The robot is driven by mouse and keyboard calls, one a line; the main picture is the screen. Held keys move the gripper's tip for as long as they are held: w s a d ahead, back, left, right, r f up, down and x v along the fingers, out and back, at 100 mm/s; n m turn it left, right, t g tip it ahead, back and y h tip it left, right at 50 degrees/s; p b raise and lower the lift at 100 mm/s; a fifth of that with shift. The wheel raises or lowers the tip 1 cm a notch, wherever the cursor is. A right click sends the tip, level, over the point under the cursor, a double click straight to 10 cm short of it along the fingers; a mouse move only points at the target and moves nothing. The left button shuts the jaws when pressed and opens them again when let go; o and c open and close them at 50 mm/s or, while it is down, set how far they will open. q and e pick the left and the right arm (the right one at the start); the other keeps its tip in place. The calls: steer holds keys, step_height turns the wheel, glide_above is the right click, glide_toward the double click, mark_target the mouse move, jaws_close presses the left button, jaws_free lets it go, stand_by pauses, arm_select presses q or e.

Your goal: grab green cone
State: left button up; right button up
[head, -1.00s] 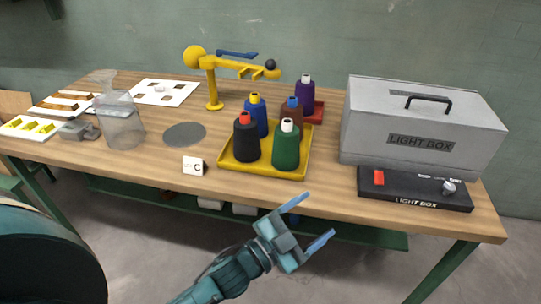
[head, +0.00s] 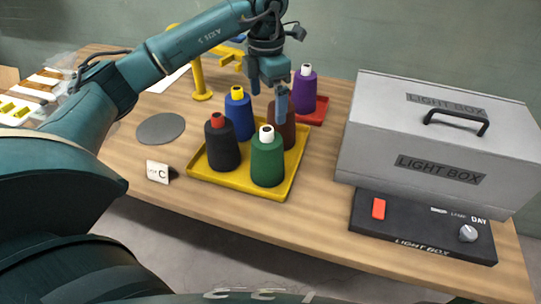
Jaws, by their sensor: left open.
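The green cone (head: 268,162) with a white top stands upright at the front right of the yellow tray (head: 228,183). Black (head: 221,148), blue (head: 239,118) and brown (head: 283,130) cones stand in the same tray. My left gripper (head: 269,100) is open and points down above the tray, behind the green cone in the picture. One finger overlaps the brown cone; I cannot tell if it touches. Nothing shows between the fingers. My right gripper is not in view.
A purple cone (head: 303,90) stands on a red tray (head: 318,112) behind. The grey light box (head: 438,145) and its black control panel (head: 422,227) are at the right. A card marked C (head: 158,171) and a grey disc (head: 160,128) lie left of the yellow tray.

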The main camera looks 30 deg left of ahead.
mark_target(267, 140)
arm_select(q)
step_height(267, 140, down, 13)
steer(key=shift+r+p, duration=0.15)
steer(key=shift+p, duration=1)
steer(key=shift+c, duration=0.6)
steer(key=shift+r, duration=0.1)
steer(key=c, duration=1.8)
